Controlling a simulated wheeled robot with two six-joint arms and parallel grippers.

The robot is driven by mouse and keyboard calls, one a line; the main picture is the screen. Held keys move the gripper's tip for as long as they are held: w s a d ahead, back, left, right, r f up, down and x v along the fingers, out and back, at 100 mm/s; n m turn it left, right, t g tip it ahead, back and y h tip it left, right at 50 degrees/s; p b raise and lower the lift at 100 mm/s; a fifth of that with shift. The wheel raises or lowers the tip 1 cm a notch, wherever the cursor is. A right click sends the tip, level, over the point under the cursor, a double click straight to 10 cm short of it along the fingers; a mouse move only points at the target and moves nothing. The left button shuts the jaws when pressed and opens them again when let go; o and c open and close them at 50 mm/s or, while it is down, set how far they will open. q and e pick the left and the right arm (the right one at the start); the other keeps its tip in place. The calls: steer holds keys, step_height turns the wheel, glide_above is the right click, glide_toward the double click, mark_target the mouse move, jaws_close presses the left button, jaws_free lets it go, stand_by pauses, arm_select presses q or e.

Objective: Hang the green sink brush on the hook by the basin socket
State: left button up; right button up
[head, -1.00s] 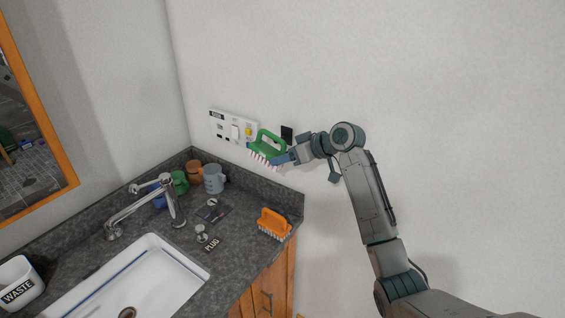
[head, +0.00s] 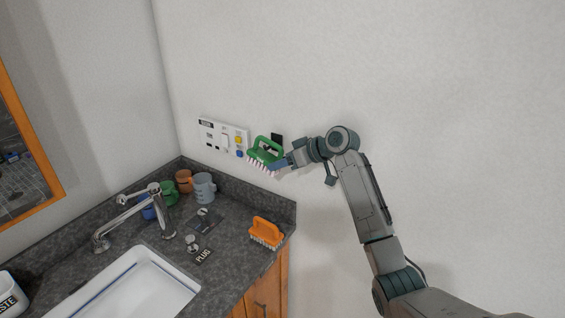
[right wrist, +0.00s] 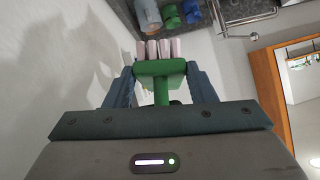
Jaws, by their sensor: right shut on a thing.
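The green sink brush (head: 266,149) has a looped handle and pale bristles pointing down. My right gripper (head: 277,165) is shut on it and holds it in the air close to the wall, above the back right of the counter. In the right wrist view the brush (right wrist: 160,69) sits between the two blue fingers. The white basin socket panel (head: 222,138) is on the wall just left of the brush. A black plate (head: 277,139) is on the wall just behind the brush's handle; I cannot make out a hook on it. My left gripper is out of view.
An orange brush (head: 265,232) stands near the counter's right end. Several mugs, one grey (head: 204,187), line the back of the counter. The tap (head: 155,207) and white sink (head: 135,290) are at left. Bare wall lies to the right.

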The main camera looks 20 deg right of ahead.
stand_by(0.3)
steer(key=o, duration=1.2)
steer(key=shift+r, duration=0.2)
